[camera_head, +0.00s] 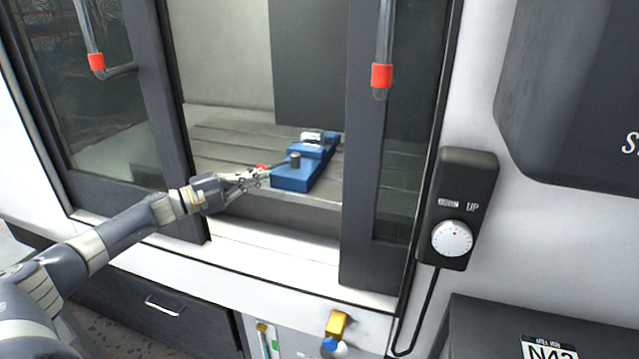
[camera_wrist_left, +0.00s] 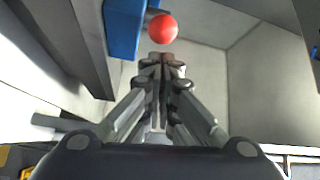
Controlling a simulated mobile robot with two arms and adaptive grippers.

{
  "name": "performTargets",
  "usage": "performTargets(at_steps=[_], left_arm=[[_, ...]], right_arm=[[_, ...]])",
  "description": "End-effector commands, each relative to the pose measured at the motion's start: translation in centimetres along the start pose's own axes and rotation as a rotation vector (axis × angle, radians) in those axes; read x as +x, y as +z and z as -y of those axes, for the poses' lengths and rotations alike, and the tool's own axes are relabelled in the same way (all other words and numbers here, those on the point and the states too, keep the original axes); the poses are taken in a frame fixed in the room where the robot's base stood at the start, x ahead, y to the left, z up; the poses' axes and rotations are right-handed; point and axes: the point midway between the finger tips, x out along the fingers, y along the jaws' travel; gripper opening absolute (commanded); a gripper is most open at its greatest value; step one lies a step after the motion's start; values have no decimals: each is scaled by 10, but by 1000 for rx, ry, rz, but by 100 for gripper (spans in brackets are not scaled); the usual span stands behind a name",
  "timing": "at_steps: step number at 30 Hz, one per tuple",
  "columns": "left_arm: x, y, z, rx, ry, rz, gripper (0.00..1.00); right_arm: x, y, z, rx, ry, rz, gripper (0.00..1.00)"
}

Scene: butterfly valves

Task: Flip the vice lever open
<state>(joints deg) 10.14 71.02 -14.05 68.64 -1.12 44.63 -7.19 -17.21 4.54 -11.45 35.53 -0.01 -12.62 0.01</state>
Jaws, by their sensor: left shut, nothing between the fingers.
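The blue vice (camera_head: 305,165) sits on the slatted bed inside the machine's opening. Its lever shows as a red ball knob (camera_head: 260,167) at the vice's left side, close to my left gripper. In the left wrist view the red knob (camera_wrist_left: 162,28) is just beyond my fingertips, and the blue vice body (camera_wrist_left: 124,28) is beside it with a short grey rod between. My left gripper (camera_head: 258,177) reaches through the opening. Its fingers (camera_wrist_left: 161,60) are shut and empty; I cannot tell if they touch the knob. My right gripper is not in view.
Dark door frames with red-banded handles (camera_head: 382,76) stand on both sides of the opening. A black control box with a white dial (camera_head: 452,239) is on the right wall. The machine bed (camera_head: 215,150) left of the vice is clear.

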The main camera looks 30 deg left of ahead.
Motion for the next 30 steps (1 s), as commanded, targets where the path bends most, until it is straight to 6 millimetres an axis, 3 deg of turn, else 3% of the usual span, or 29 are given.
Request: performTargets(at_steps=[23,30], left_arm=[[-1,4,1,0,-1,-1,0],[0,-1,25,4,0,-3,0]], right_arm=[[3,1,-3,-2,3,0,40],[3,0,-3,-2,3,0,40]])
